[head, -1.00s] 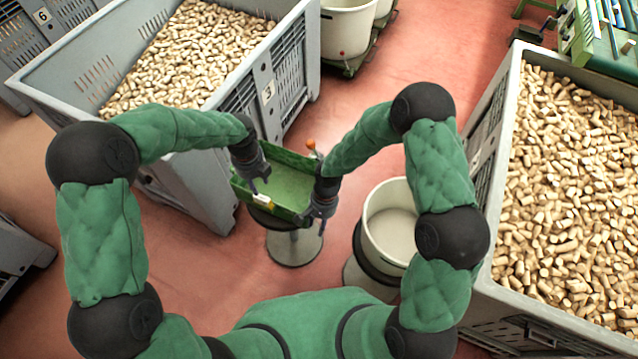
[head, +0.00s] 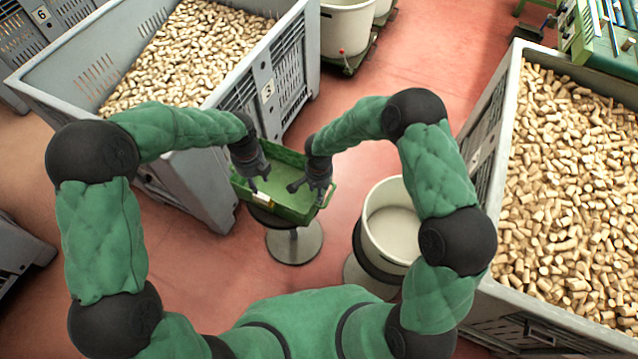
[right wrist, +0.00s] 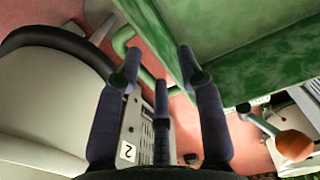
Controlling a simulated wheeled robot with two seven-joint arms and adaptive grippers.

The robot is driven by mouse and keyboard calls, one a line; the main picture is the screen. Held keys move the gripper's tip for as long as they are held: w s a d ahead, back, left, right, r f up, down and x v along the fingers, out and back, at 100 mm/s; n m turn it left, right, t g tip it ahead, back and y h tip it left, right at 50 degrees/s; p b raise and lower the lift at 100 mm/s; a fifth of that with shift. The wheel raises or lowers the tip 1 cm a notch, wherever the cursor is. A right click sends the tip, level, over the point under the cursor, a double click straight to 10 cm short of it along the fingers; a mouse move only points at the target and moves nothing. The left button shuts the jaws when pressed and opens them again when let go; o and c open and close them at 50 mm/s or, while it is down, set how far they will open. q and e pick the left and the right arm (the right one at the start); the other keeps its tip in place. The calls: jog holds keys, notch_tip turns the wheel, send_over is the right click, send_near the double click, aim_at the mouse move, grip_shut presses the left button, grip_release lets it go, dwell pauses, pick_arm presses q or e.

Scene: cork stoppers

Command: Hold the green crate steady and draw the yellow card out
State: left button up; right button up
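The green crate (head: 290,213) is an open shallow box on a round pedestal in the middle of the head view. A small pale yellowish card (head: 262,197) shows at its near side, left of centre; I cannot tell how it sits there. My left gripper (head: 260,184) hangs just above the card with its fingers apart. My right gripper (head: 307,190) is open and empty by the crate's right end. In the right wrist view, the open fingers (right wrist: 158,60) point toward the crate's green wall (right wrist: 225,95) and a bent green handle (right wrist: 124,40). Contact with the crate cannot be told.
A white tub (head: 392,215) stands close to the right of the crate. Grey bins of corks flank it on the left (head: 200,195) and right (head: 483,175). An orange knob (right wrist: 293,145) shows near the crate in the right wrist view. Red floor lies open behind.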

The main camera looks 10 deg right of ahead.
notch_tip(320, 180, down, 7)
jog(key=shift+r, duration=0.1)
dwell(0.4)
